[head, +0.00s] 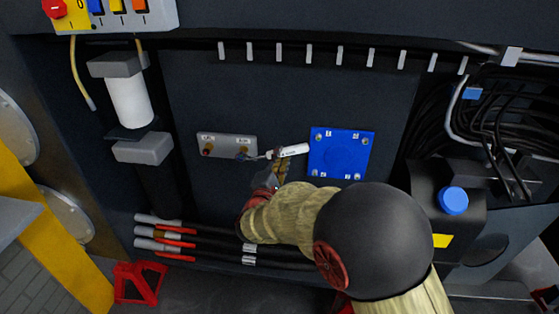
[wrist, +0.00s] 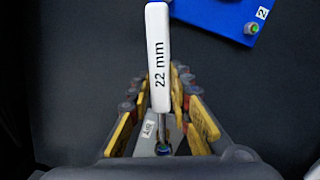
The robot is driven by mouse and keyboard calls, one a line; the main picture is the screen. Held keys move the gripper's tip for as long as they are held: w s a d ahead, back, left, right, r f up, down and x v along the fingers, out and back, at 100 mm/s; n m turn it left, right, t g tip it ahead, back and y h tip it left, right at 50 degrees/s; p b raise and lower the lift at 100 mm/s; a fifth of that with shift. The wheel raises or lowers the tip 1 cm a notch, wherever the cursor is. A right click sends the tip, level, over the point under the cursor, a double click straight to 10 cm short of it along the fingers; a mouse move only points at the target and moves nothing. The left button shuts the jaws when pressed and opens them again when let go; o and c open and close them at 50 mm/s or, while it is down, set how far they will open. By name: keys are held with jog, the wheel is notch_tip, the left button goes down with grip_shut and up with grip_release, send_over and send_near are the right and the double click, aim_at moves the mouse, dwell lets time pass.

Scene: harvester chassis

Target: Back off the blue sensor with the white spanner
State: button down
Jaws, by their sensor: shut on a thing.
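The white spanner (head: 290,151) is marked 22 mm on its handle, which also shows in the wrist view (wrist: 159,60). My gripper (head: 280,168) is shut on it, with yellow-padded fingers (wrist: 160,98) on either side of the handle. The spanner's metal end points left in the head view, to the blue sensor (head: 242,155) at the right of a small grey plate (head: 226,139). In the wrist view the blue sensor (wrist: 163,149) shows at the spanner's lower end. I cannot tell whether the jaw sits fully around it.
A red-and-brass fitting (head: 207,150) sits at the plate's left. A blue square plate (head: 341,153) with corner bolts is right of the spanner. A white filter cylinder (head: 129,102) stands left, hoses (head: 200,238) run below, and dark cables (head: 500,110) hang at the right.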

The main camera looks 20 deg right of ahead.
jog(key=shift+w+d, duration=0.25)
jog(key=shift+w, duration=0.2)
jog(key=shift+r, duration=0.15)
jog(key=shift+w+a+r+n+p, duration=0.2)
jog(key=shift+a+r+n+p, duration=0.1)
jog(key=shift+r+n+p, duration=0.3)
jog(key=shift+w+a+r+n+p, duration=0.15)
jog(key=shift+a+r+n+p, duration=0.15)
jog(key=shift+r+n, duration=0.35)
jog(key=shift+w+a+r+n+t+p, duration=0.25)
jog(key=shift+a+r+n+p, duration=0.1)
jog(key=shift+r+n+p, duration=0.25)
jog(key=shift+w+a+r+n+t+p, duration=0.2)
jog(key=shift+a+r+n+p, duration=0.1)
jog(key=shift+r+n+p, duration=0.25)
jog(key=shift+r, duration=0.1)
